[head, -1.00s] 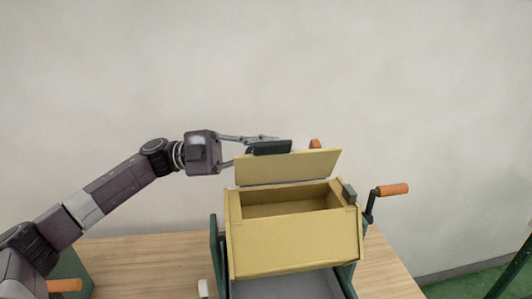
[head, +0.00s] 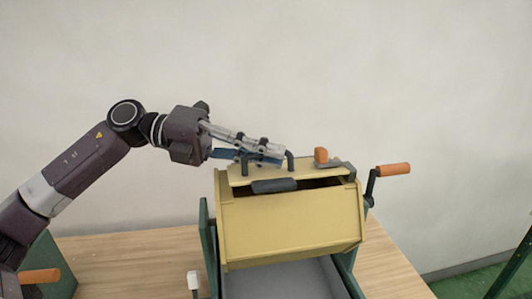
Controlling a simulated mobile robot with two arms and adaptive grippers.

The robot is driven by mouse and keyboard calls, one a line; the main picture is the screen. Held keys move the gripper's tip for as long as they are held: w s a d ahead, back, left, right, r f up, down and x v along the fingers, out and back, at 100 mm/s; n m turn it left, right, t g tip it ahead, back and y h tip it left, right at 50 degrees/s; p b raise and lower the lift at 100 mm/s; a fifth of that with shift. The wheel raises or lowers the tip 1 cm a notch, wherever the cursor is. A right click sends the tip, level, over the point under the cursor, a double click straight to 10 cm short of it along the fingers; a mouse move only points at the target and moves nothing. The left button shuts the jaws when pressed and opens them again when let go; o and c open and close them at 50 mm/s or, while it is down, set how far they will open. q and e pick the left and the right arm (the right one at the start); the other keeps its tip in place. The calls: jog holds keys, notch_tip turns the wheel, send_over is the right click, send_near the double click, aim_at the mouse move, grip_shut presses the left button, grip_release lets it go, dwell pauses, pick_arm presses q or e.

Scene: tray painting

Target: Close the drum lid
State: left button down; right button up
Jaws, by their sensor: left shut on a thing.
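The yellow drum (head: 290,230) sits in a green stand on the wooden table. Its yellow lid (head: 308,170) lies low over the opening, with a dark gap (head: 325,184) still visible along the front right. A dark pad (head: 274,186) sits at the lid's front edge. My left gripper (head: 268,152) comes in from the left above the lid and is shut on the dark lid handle (head: 291,161); its fingers partly hide the handle. My right gripper is not in view.
A dark latch with an orange knob (head: 321,155) is at the drum's back right. A crank with an orange grip (head: 393,170) sticks out right. A grey tray (head: 280,280) lies below the drum. A green box (head: 52,262) stands at lower left.

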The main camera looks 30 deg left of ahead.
aim_at(243, 159)
pick_arm(q)
jog(key=shift+s+d+f+m+y+b, duration=0.2)
jog(key=shift+s+f+m+y+b, duration=0.1)
jog(key=shift+f+m+b, duration=0.15)
jog(key=shift+s+d+f+m+y+b, duration=0.15)
jog(key=shift+f+m+y+b, duration=0.2)
jog(key=shift+m, duration=0.2)
jog(key=shift+f, duration=0.2)
jog(key=c, duration=2.3)
grip_release()
jog(key=shift+c, duration=0.2)
jog(key=shift+a+r, duration=0.1)
jog(key=v, duration=0.4)
jog(key=shift+s+a, duration=0.2)
jog(key=shift+a, duration=0.1)
jog(key=shift+v, duration=3.65)
